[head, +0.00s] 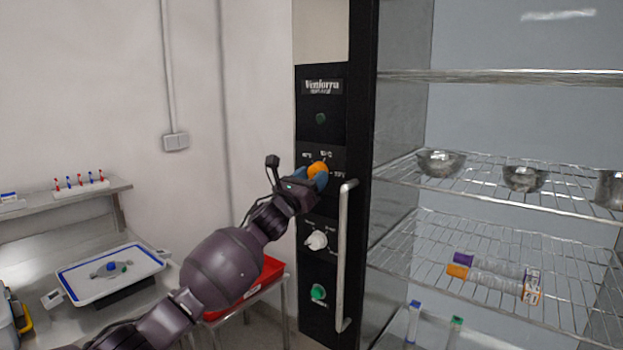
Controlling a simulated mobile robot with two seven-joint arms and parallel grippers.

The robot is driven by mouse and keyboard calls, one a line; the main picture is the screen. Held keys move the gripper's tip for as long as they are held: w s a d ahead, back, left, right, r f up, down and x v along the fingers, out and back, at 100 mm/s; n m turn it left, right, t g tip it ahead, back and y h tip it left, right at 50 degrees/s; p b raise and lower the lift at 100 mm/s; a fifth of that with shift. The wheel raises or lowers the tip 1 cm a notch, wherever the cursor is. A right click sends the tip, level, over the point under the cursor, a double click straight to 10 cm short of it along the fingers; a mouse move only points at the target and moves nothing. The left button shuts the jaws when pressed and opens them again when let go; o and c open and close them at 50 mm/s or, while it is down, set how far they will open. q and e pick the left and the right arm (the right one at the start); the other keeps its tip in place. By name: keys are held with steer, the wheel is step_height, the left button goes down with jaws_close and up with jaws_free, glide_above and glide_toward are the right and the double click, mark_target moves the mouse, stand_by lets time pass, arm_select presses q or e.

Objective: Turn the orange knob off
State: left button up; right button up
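The knob's pointer direction is hard to read. My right gripper is not in view.
A white knob (316,240) and a green button (318,292) sit lower on the panel. A vertical metal handle (345,255) stands just right of them. Wire shelves (500,245) hold bowls and bottles. A red tray (262,280) and a steel bench are at left.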

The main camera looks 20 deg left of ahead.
arm_select(q)
steer(key=c, duration=0.5)
